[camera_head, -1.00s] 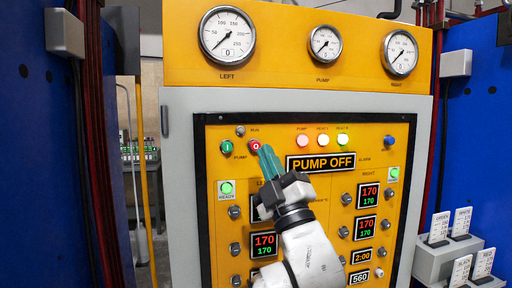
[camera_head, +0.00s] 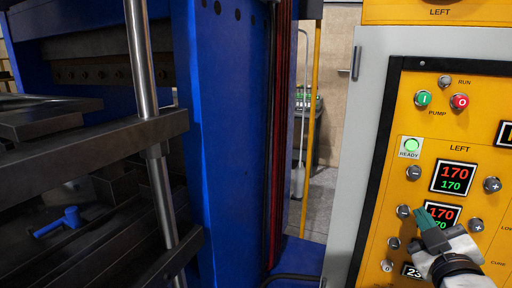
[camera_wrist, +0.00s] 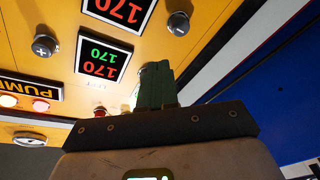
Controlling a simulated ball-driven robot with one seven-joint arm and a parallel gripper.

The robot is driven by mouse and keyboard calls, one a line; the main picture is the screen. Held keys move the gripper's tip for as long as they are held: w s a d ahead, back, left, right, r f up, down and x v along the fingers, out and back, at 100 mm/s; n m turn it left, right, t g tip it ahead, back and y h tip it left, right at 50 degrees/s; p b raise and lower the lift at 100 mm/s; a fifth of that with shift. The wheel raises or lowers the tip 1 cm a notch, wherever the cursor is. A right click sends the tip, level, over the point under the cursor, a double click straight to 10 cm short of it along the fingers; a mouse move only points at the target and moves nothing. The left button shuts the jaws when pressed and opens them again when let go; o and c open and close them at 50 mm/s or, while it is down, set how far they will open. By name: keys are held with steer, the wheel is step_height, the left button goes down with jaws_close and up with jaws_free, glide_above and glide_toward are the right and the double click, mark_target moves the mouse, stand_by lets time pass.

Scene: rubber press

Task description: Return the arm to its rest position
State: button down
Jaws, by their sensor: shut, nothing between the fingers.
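My gripper (camera_head: 424,217) is at the lower right in the head view, in front of the yellow control panel (camera_head: 405,125). Its green fingers are together and empty, and overlap the lower red and green 170 display. Whether the fingertips touch the panel cannot be told. In the wrist view my gripper (camera_wrist: 156,75) points at the panel, which appears upside down, with two 170 displays (camera_wrist: 103,58) to the left of the fingers. My forearm runs off the bottom right of the head view.
The blue press frame (camera_head: 228,130) with steel rods and dark platens (camera_head: 60,160) fills the left. A blue-handled tool (camera_head: 60,221) lies inside it. A gap with a yellow post (camera_head: 311,120) separates press and cabinet. Red stop (camera_head: 460,101) and green start (camera_head: 423,98) buttons are above my gripper.

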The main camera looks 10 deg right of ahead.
steer(key=s+a+f+m+g+y, duration=0.1)
steer(key=s+a+f+g+y, duration=0.2)
steer(key=f, duration=0.8)
steer(key=s+a+f+m+g+y, duration=0.1)
steer(key=s+a+f+g, duration=0.3)
steer(key=f, duration=0.7)
steer(key=s+a+f+m+g+y, duration=0.1)
steer(key=s+a+f+g, duration=0.2)
steer(key=s, duration=0.7)
steer(key=s+a+f+m+g+y, duration=0.1)
steer(key=s+a+f+g+y, duration=0.1)
steer(key=s+f+g, duration=0.4)
steer(key=s+a+f, duration=0.1)
steer(key=s+f, duration=0.4)
steer(key=shift+s+f+g, duration=0.3)
steer(key=shift+f+g, duration=0.1)
steer(key=shift+d, duration=0.15)
